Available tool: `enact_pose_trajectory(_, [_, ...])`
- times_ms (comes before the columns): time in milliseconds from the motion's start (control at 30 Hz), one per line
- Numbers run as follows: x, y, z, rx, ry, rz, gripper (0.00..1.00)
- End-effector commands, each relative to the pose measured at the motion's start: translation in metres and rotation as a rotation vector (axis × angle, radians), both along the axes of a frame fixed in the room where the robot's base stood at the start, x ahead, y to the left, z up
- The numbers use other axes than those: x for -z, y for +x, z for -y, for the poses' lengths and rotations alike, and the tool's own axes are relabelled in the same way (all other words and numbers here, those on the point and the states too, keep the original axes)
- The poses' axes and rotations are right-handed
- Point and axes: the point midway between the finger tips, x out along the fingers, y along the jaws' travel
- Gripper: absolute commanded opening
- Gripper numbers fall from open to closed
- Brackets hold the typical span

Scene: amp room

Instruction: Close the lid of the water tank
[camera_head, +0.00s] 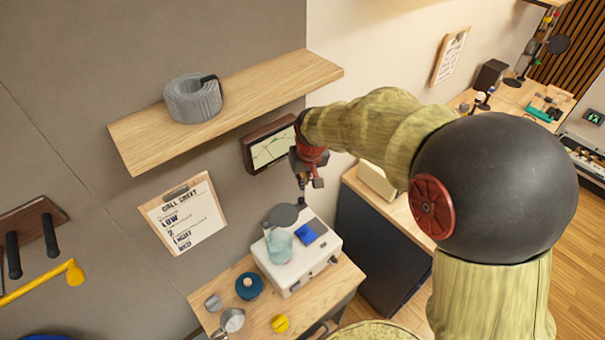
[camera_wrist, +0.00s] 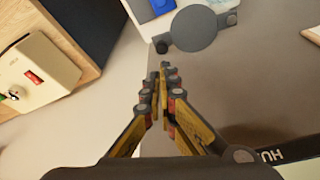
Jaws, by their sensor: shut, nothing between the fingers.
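The water tank (camera_head: 279,246) is a clear bluish container on top of a white machine (camera_head: 292,267) on the wooden counter. Its dark grey round lid (camera_head: 284,215) stands open at the tank's back side, apart from the tank mouth. The lid also shows in the wrist view (camera_wrist: 194,28), just beyond my fingertips. My gripper (camera_head: 303,186) is shut and empty, above and behind the machine, close to the lid. In the wrist view its fingers (camera_wrist: 165,70) are together. I cannot tell whether they touch the lid.
A blue block (camera_head: 305,235) sits on the machine beside the tank. A teal round item (camera_head: 249,286), a metal jug (camera_head: 232,321) and a yellow knob (camera_head: 280,323) stand on the counter (camera_head: 259,326). A shelf (camera_head: 255,87) and a framed picture (camera_head: 270,147) are on the wall near my arm.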

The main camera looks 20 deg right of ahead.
Motion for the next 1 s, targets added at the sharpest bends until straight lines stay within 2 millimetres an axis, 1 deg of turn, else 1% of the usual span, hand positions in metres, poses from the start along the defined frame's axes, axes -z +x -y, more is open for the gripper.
enact_pose_trajectory(33, [-0.005,0.007,0.000,0.001,0.000,0.020,0.00])
enact_pose_trajectory(67, [-0.006,0.010,0.000,0.003,0.001,0.029,0.00])
enact_pose_trajectory(167, [-0.001,0.013,0.000,0.004,0.002,0.039,0.00])
enact_pose_trajectory(267, [0.010,0.016,0.000,0.005,0.003,0.037,0.00])
enact_pose_trajectory(533, [0.054,0.031,0.000,0.006,0.002,0.036,0.00])
enact_pose_trajectory(700, [0.075,0.039,0.000,0.006,0.002,0.038,0.00])
enact_pose_trajectory(833, [0.084,0.042,0.000,0.006,0.002,0.039,0.00])
enact_pose_trajectory(1000, [0.087,0.044,0.000,0.006,0.002,0.040,0.00])
